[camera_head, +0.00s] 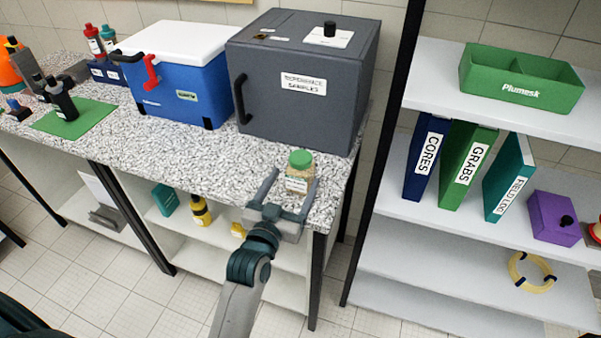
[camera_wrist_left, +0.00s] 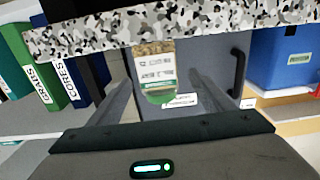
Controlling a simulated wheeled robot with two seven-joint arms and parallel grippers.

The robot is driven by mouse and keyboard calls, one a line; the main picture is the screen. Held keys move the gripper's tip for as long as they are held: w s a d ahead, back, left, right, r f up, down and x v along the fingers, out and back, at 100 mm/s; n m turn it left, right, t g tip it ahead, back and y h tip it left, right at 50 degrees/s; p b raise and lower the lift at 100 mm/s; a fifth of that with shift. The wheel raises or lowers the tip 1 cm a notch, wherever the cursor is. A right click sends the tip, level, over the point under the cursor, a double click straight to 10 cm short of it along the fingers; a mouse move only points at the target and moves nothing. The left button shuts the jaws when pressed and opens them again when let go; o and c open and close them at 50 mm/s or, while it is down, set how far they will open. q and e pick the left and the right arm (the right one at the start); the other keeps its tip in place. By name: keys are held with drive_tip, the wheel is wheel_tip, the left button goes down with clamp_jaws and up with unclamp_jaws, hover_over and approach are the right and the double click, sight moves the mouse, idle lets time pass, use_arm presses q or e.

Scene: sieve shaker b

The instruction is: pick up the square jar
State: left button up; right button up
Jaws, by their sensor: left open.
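The square jar (camera_head: 297,185) has a green lid, a pale label and tan contents. It stands upright on the speckled counter near its front right corner, before the grey cabinet. In the left wrist view the jar (camera_wrist_left: 154,68) appears upside down, its label facing the camera. My left gripper (camera_head: 292,180) is open, with one finger on each side of the jar in the picture. In the left wrist view the gripper (camera_wrist_left: 160,84) shows gaps between both fingers and the jar. I cannot tell how far the jar reaches between the fingers. My right gripper is not in view.
The grey cabinet (camera_head: 300,100) stands close behind the jar, with a blue cooler (camera_head: 180,95) to its left. The counter (camera_head: 215,150) has free room left of the jar. A shelf unit (camera_head: 420,215) with binders and a green bin (camera_head: 520,82) stands to the right.

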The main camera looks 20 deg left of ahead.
sight(296, 178)
use_arm(q)
drive_tip(key=shift+w+d+r+p, duration=0.1)
drive_tip(key=shift+w+r+p, duration=0.1)
drive_tip(key=shift+w, duration=0.15)
drive_tip(key=shift+w+r+p, duration=0.1)
drive_tip(key=shift+w+p, duration=0.1)
drive_tip(key=shift+w, duration=0.1)
drive_tip(key=w+p, duration=0.1)
drive_tip(key=w, duration=0.2)
drive_tip(key=shift+d, duration=0.1)
drive_tip(key=shift+w+f, duration=0.15)
drive_tip(key=shift+w, duration=0.25)
drive_tip(key=c, duration=1.5)
